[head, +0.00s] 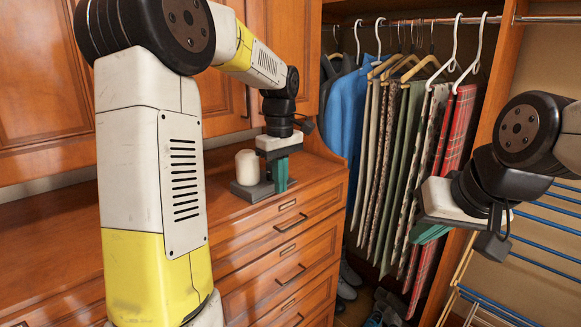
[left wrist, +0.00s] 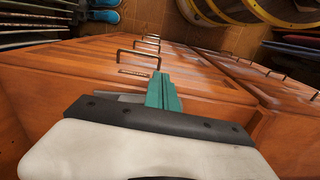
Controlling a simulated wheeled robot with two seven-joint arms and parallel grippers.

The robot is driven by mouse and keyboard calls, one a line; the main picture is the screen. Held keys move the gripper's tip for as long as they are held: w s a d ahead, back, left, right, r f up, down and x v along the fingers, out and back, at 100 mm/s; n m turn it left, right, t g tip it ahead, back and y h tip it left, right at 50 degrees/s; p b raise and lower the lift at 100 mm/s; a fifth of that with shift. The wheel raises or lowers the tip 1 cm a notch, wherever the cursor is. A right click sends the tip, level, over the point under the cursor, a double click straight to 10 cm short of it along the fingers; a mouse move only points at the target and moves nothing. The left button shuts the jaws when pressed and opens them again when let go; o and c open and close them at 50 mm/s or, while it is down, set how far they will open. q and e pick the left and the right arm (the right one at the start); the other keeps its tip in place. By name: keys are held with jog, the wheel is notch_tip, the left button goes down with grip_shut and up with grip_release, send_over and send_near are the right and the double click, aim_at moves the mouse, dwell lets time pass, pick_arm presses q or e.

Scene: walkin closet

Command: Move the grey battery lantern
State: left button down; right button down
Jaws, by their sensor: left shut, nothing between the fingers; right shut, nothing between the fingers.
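A pale, white-grey cylinder (head: 247,167) stands on a flat dark grey slab (head: 252,191) on the dresser top; I cannot tell for sure that this is the grey battery lantern. My left gripper (head: 280,176) points down just right of the cylinder, its green fingers shut and empty, in front of or over the slab's right part. In the left wrist view the green fingers (left wrist: 163,92) are together, and a small grey edge (left wrist: 130,98) shows beside them, mostly hidden by the gripper body. My right gripper (head: 430,234) is shut and empty, away in front of the hanging clothes.
The wooden dresser (head: 220,207) has several drawers with protruding handles (head: 291,224). Wall cabinets (head: 45,85) stand above and behind it. Trousers and shirts hang on a rail (head: 400,150) at right, with shoes below. A rack with blue bars (head: 540,230) stands far right.

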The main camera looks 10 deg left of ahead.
aim_at(257, 179)
pick_arm(q)
jog(key=shift+w+a+f, duration=1.3)
jog(key=shift+a+f, duration=0.25)
jog(key=w+a, duration=0.4)
jog(key=a, duration=0.1)
jog(key=shift+w+a, duration=0.1)
jog(key=shift+w, duration=0.05)
